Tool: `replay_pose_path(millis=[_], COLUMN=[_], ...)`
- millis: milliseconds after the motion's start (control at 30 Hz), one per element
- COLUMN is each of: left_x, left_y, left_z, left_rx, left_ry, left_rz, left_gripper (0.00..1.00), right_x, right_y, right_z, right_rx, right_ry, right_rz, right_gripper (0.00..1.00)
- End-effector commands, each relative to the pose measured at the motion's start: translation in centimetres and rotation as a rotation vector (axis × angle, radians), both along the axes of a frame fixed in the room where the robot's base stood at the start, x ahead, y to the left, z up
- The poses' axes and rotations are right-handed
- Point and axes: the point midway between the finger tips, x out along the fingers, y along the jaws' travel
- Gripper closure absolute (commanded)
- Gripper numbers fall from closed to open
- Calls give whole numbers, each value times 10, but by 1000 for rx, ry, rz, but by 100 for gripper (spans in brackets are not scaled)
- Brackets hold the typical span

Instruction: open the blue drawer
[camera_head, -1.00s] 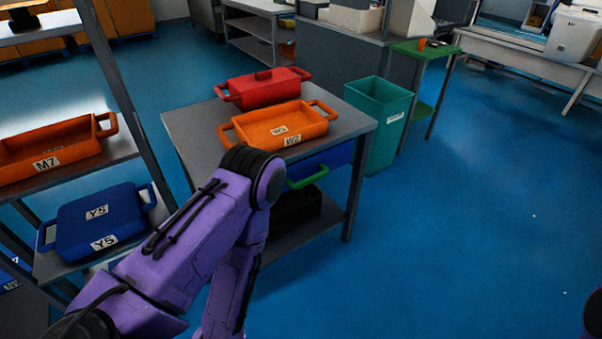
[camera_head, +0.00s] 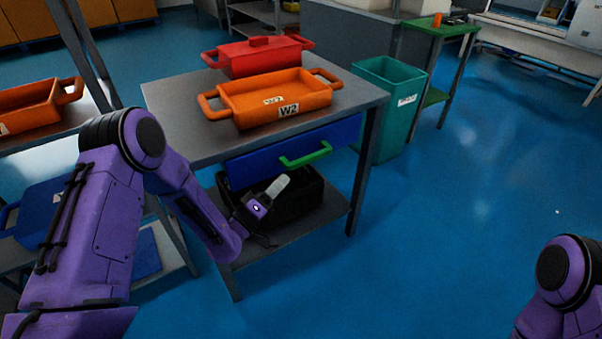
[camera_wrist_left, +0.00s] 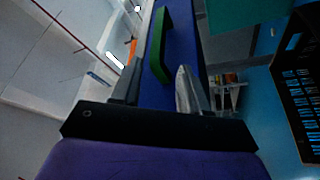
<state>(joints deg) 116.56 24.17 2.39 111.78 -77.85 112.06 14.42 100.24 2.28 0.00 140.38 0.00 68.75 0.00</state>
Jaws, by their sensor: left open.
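The blue drawer (camera_head: 300,152) sits under the grey table top and looks shut. Its green handle (camera_head: 306,155) is on the front face. My left gripper (camera_head: 272,207) is open and empty, just below and left of the handle in the head view. In the left wrist view, the open left gripper (camera_wrist_left: 158,88) points at the drawer front (camera_wrist_left: 182,48), and the green handle (camera_wrist_left: 160,48) shows ahead, between the lines of the two fingers. The handle appears apart from the fingers. My right gripper is out of view; only part of the right arm shows at lower right.
An orange W2 tray (camera_head: 275,96) and a red lidded container (camera_head: 258,56) stand on the grey table (camera_head: 180,110). A black crate (camera_head: 292,200) sits on its lower shelf. A teal bin (camera_head: 389,110) stands to the right. Blue floor lies open in front.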

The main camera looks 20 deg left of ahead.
Motion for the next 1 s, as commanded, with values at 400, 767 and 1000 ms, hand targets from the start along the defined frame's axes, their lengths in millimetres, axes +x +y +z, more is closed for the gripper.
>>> replay_pose_path(millis=[400, 767, 1000], left_x=[77, 92, 92], left_y=[-29, -34, -34], left_z=[20, 22, 22], left_rx=[3, 1, 2], left_ry=[-1, 3, 3], left_rz=[-4, -4, -4], left_gripper=[56, 56, 100], right_x=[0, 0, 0], right_y=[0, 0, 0], right_z=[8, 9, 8], right_rx=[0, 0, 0], right_ry=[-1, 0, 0], right_rz=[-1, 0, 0], right_gripper=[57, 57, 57])
